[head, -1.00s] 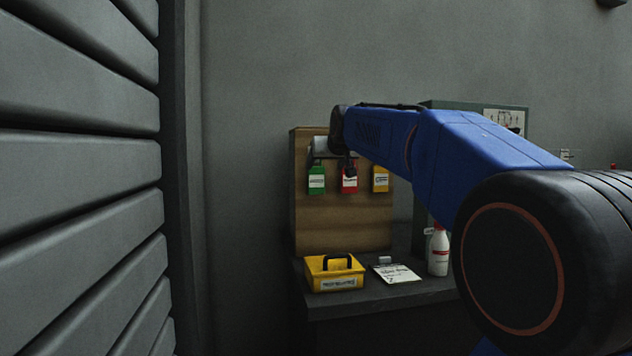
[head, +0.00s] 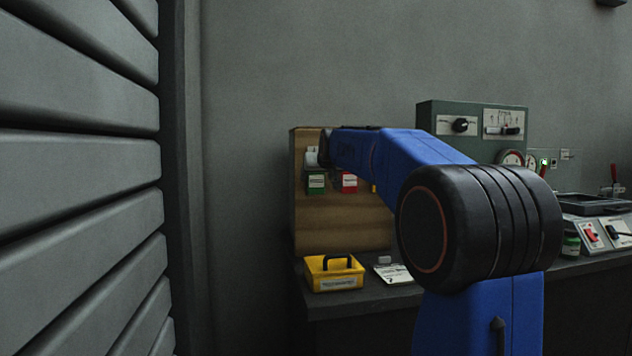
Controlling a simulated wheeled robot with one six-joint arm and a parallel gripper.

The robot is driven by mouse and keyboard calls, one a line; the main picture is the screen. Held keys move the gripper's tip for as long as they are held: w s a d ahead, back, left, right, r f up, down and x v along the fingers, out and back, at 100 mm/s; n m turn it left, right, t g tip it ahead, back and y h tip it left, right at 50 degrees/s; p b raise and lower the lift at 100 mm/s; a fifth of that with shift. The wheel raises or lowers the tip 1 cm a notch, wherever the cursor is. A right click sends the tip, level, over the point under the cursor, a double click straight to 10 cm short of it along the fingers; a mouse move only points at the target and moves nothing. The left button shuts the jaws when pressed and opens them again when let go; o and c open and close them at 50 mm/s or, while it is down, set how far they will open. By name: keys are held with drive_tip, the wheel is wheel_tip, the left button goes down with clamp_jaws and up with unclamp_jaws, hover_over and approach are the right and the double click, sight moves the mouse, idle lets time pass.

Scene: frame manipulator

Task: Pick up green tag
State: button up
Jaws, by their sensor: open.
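The green tag (head: 316,185) with a white label hangs on the brown wooden board (head: 345,225), at its left. My blue arm reaches across from the right. The arm's dark end hides the upper part of the tag area. My gripper (head: 316,160) is small and partly hidden there, just above or in front of the green tag. Its jaws are open, and I cannot tell whether they touch the tag.
A red tag (head: 347,184) hangs right of the green one, and a yellow tag (head: 374,188) is mostly hidden by my arm. Below, a yellow toolbox (head: 335,274) and a white paper (head: 396,275) sit on the dark bench. A ribbed grey shutter (head: 75,180) fills the left side.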

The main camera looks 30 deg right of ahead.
drive_tip(key=shift+w+d+f, duration=0.1)
drive_tip(key=shift+w+f, duration=0.05)
drive_tip(key=shift+w, duration=0.2)
drive_tip(key=c, duration=1.1)
drive_tip(key=shift+s+f+v, duration=0.25)
drive_tip(key=shift+f+v, duration=0.35)
drive_tip(key=shift+v, duration=2.4)
drive_tip(key=shift+s+f+v, duration=0.25)
drive_tip(key=shift+f+v, duration=0.4)
drive_tip(key=shift+v, duration=2.35)
drive_tip(key=shift+s+f+v, duration=0.25)
drive_tip(key=shift+f+v, duration=0.35)
drive_tip(key=shift+v, duration=2.35)
drive_tip(key=shift+s+a, duration=0.15)
drive_tip(key=shift+a, duration=0.1)
